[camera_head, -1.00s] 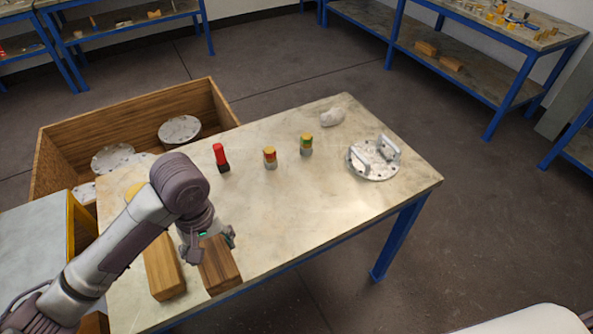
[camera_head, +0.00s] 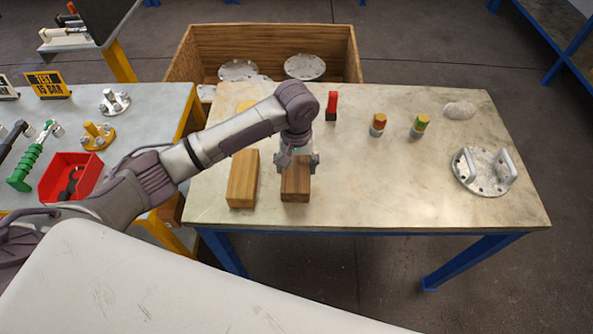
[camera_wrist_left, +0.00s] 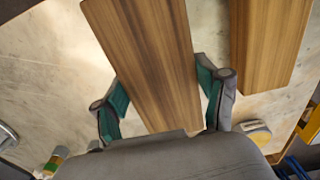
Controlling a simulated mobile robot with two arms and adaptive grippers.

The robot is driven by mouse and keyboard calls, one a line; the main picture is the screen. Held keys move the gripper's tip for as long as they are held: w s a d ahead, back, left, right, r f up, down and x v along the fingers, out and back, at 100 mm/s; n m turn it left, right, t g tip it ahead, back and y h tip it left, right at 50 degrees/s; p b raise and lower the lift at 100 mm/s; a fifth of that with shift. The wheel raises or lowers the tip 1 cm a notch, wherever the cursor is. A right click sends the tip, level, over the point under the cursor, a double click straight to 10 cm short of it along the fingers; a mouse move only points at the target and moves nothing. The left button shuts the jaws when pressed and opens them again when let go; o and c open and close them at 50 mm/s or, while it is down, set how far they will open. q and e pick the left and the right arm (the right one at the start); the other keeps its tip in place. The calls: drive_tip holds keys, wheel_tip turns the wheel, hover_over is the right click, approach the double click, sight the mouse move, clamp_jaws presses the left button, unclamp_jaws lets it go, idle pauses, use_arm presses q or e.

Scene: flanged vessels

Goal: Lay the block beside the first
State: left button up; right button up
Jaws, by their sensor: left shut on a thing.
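A wooden block (camera_head: 295,187) is between the fingers of my left gripper (camera_head: 298,165), near the front edge of the marble-topped table (camera_head: 400,190). The gripper is shut on this block, with a finger on each side in the left wrist view (camera_wrist_left: 163,98). The first wooden block (camera_head: 242,178) lies to its left on the table, roughly parallel, with a narrow gap between them. It also shows at the right of the left wrist view (camera_wrist_left: 262,45). I cannot tell whether the held block touches the tabletop. My right gripper is not in view.
A red-and-black item (camera_head: 331,106), two banded cylinders (camera_head: 377,125) (camera_head: 419,126), a white cloth-like lump (camera_head: 459,111) and a flanged plate with handles (camera_head: 484,171) stand on the table. A wooden crate (camera_head: 200,50) with round flanges is behind. A side bench (camera_head: 150,110) holds a red bin (camera_head: 60,190).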

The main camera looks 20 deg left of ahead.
sight(296, 173)
use_arm(q)
drive_tip(key=shift+w+a+f, duration=0.1)
drive_tip(key=shift+w+f, duration=0.05)
drive_tip(key=shift+w, duration=0.15)
drive_tip(key=shift+f, duration=0.3)
drive_tip(key=shift+f+p, duration=0.3)
drive_tip(key=shift+f, duration=1.45)
drive_tip(key=o, duration=1.4)
drive_tip(key=shift+f, duration=0.1)
wheel_tip(296, 173, up, 12)
drive_tip(key=shift+r+b, duration=0.15)
drive_tip(key=shift+b, duration=0.2)
